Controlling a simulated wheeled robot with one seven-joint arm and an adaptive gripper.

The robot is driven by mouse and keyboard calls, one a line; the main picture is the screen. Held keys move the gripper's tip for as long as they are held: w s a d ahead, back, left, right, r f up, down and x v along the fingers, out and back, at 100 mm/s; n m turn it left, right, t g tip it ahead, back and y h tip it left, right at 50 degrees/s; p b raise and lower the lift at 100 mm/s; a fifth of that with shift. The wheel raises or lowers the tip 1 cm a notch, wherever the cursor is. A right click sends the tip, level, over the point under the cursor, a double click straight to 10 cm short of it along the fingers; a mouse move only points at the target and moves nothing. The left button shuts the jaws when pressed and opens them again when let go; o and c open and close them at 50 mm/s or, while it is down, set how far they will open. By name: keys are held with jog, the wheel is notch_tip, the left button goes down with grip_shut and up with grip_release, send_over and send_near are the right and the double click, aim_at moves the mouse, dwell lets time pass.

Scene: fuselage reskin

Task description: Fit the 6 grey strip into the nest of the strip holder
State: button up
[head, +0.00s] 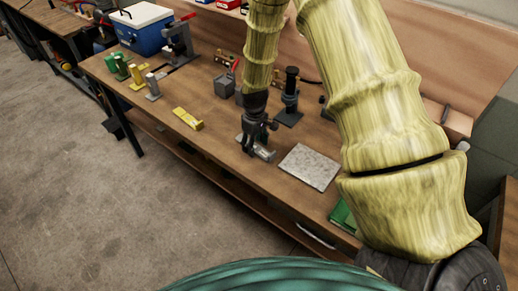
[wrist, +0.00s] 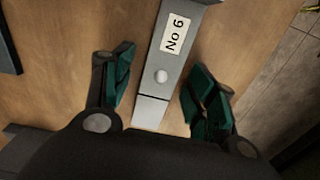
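A grey strip (wrist: 172,50) with a white "No 6" label and a small round knob lies on the wooden bench. It also shows in the head view as a small grey piece (head: 264,154) under my gripper. My gripper (head: 257,145) points down over it. In the wrist view my gripper (wrist: 160,70) is open, with one green-padded finger on each side of the strip. Gaps show between the strip and both fingers. I cannot tell for certain which fixture on the bench is the strip holder.
A flat grey plate (head: 310,167) lies just right of my gripper. A dark post stand (head: 290,100) and a grey block (head: 226,85) stand behind. A yellow labelled piece (head: 188,118) lies left. Small coloured stands and a blue cooler (head: 142,27) are farther left.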

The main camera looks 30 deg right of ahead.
jog(key=shift+s+r, duration=0.15)
jog(key=c, duration=0.3)
jog(key=shift+a, duration=0.1)
jog(key=c, duration=0.6)
jog(key=shift+o, duration=0.2)
